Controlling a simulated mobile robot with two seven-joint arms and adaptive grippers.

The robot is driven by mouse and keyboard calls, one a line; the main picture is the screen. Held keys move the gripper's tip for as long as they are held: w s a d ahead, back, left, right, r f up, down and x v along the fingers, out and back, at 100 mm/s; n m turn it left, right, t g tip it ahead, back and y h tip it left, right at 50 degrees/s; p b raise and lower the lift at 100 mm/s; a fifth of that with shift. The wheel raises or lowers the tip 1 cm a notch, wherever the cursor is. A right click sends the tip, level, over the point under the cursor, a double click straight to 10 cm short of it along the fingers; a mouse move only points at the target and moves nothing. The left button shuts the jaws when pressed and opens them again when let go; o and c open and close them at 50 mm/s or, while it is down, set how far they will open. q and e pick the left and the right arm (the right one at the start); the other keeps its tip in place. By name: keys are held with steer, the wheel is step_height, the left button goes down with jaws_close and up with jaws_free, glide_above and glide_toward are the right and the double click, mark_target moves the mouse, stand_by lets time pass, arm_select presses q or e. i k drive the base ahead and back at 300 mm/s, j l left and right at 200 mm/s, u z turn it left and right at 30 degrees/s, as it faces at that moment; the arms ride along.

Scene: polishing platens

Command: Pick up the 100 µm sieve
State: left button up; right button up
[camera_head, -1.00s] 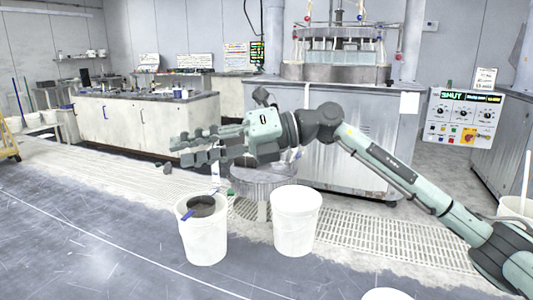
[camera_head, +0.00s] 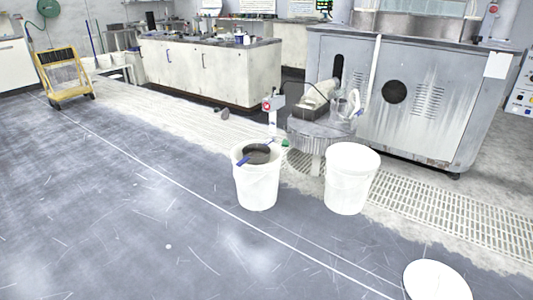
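A dark round pan-like thing with a blue handle (camera_head: 258,154), perhaps the sieve, sits in the mouth of an open white bucket (camera_head: 257,190). The handle sticks out over the bucket's left rim. No marking of mesh size can be read on it. The bucket stands upright on the floor near the middle of the view. Neither of my grippers is in view.
A lidded white bucket (camera_head: 347,188) stands just right of the open one. A large grey machine (camera_head: 425,115) is at back right. A white round top (camera_head: 436,282) shows at lower right. Floor at left is clear.

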mark_target(253, 154)
steer(key=i+l, duration=0.1)
steer(key=i, duration=1.45)
